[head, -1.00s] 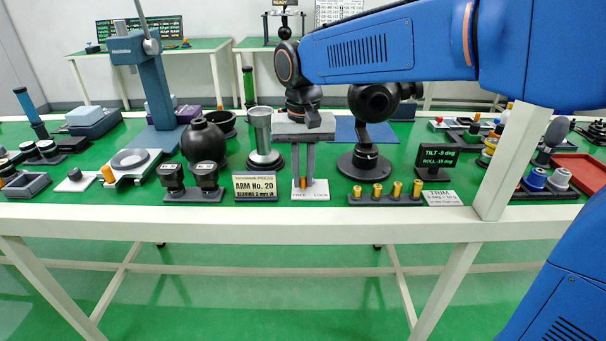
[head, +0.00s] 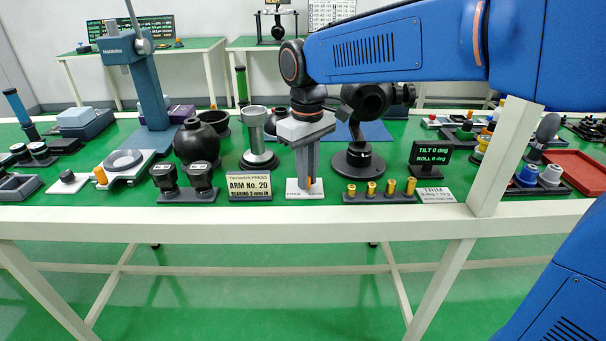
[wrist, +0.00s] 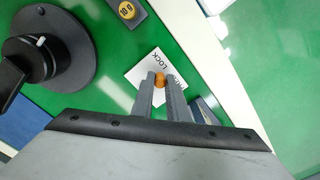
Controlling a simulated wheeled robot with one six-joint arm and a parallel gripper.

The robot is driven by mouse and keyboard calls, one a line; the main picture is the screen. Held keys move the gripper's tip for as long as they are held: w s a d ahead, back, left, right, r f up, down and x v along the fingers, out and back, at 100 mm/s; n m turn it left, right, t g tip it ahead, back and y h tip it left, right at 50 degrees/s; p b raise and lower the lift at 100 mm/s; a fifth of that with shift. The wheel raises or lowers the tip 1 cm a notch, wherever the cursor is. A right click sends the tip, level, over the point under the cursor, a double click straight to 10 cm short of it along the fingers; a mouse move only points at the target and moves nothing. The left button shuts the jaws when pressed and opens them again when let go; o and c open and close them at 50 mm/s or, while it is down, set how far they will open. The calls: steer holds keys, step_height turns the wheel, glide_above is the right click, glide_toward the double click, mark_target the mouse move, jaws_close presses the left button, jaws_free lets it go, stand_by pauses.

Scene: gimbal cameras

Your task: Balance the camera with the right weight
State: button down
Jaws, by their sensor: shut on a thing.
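My gripper (head: 309,180) points down at the white FREE/LOCK plate (head: 292,193) at the table's front edge. It is shut on the small orange knob (head: 310,183), which stands on the plate's right, LOCK side. In the wrist view the orange knob (wrist: 159,86) sits between the two fingers. The black camera gimbal (head: 368,102) stands on its round base to the right, and the base also shows in the wrist view (wrist: 42,60). The display (head: 433,153) reads TILT 0 deg and ROLL 0 deg. Several brass weights (head: 391,187) stand in a rack beside the TRIM card (head: 436,195).
A sign (head: 249,186) reading ARM No. 20 stands left of the plate. Behind it are a metal cup-topped stand (head: 257,135) and a black sphere (head: 196,143). A white post (head: 505,155) rises at the right, with a red tray (head: 575,170) beyond it.

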steer(key=shift+w+d+n, duration=0.1)
steer(key=shift+d+n, duration=0.2)
steer(key=shift+n, duration=0.75)
steer(key=shift+w+d+n, duration=0.1)
steer(key=shift+d+n, duration=0.2)
steer(key=shift+n, duration=0.75)
steer(key=c, duration=1.7)
jaws_free()
step_height(320, 180, up, 17)
steer(key=shift+r, duration=0.2)
